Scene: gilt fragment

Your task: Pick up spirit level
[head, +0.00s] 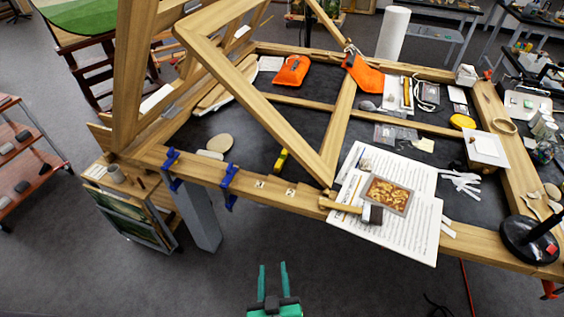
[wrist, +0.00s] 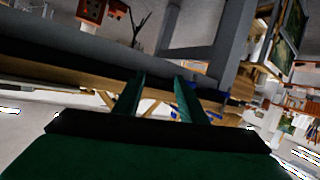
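A small yellow bar with a dark middle (head: 281,160), which looks like the spirit level, lies on the dark panel of the wooden frame table, just behind its front beam in the head view. It is small there, and I cannot make it out in the wrist view. My gripper (head: 273,266) is low in the head view, in front of the table and apart from it. Its two green fingers are spread with nothing between them. They also show in the wrist view (wrist: 159,82), apart and empty.
Blue clamps (head: 229,180) grip the front beam (head: 252,187) left of the yellow bar. A slanting wooden frame (head: 262,105) rises above the table. Sheet music (head: 408,238) and a hammer (head: 350,208) lie to the right. Open floor surrounds my gripper.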

